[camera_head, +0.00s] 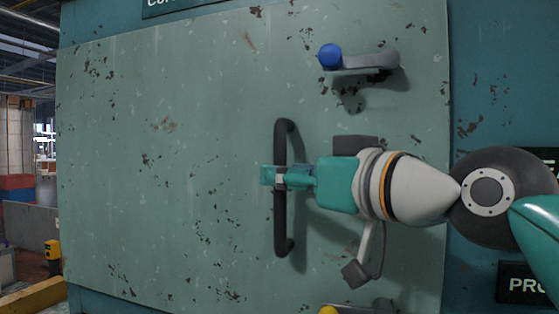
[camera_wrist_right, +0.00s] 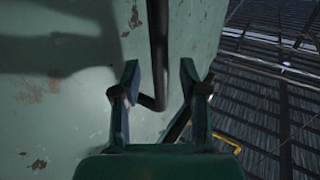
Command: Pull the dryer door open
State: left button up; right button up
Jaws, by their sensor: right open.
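The dryer door (camera_head: 160,150) is a large pale green panel with chipped paint, filling most of the head view. I cannot tell whether it stands slightly ajar. Its dark vertical bar handle (camera_head: 283,228) is right of the door's middle. My right gripper (camera_head: 271,176) reaches in from the right across the handle at mid-height. In the right wrist view the handle bar (camera_wrist_right: 158,45) runs between the two spread fingers of my right gripper (camera_wrist_right: 158,80), with gaps at the sides. The gripper is open. My left gripper is not in view.
A lever with a blue knob (camera_head: 330,56) is on the door above the handle. A yellow knob (camera_head: 328,311) shows below, cut off by the frame. Teal housing (camera_head: 470,80) borders the door at right. A yellow-black post (camera_head: 53,255) stands at far left.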

jog(key=shift+x, duration=1.2)
grip_shut()
